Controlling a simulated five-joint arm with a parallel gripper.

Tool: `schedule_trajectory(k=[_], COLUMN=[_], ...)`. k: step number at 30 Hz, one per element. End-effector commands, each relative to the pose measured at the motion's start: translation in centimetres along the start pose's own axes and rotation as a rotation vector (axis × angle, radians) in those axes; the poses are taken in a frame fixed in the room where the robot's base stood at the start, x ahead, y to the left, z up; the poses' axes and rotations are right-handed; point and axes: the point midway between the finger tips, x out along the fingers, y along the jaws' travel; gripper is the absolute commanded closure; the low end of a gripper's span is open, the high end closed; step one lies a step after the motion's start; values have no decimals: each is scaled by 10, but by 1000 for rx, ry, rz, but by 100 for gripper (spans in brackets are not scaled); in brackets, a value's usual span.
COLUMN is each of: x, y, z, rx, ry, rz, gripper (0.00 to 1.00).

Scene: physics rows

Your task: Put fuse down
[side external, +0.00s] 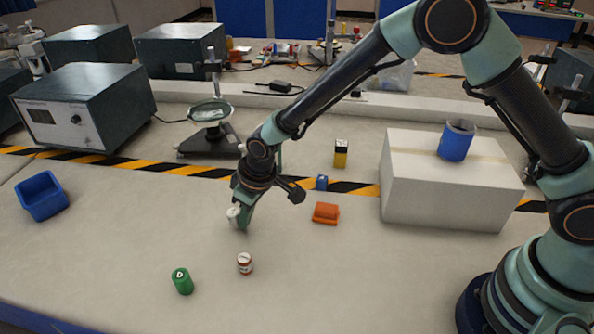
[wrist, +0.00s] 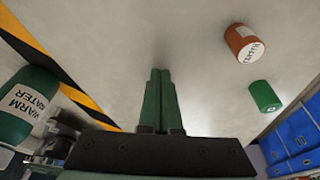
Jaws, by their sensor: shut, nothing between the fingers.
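I cannot pick out a fuse for certain in either view. My gripper (side external: 243,222) points down close to the table surface in the side view, with a small pale part beside its fingers that I cannot identify. In the wrist view my gripper (wrist: 159,74) has its two green fingers together, with nothing between them. A small brown jar with a white label (side external: 245,264) stands in front of the gripper, apart from it; it also shows in the wrist view (wrist: 238,36).
A blue bin (side external: 41,196) is at far left. A white box (side external: 440,193) carries a blue cup (side external: 457,141). A "WARM WATER" bottle (wrist: 24,102) shows in the wrist view.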

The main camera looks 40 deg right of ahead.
Motion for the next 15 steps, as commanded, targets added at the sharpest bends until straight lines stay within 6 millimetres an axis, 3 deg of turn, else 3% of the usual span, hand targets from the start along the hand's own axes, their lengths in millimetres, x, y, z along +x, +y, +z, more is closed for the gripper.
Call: schedule_trajectory(k=[10, 15], x=[1, 6], y=[0, 0], z=[-2, -18], rx=[0, 0], ry=[-1, 0], rz=[0, 0], gripper=[100, 100])
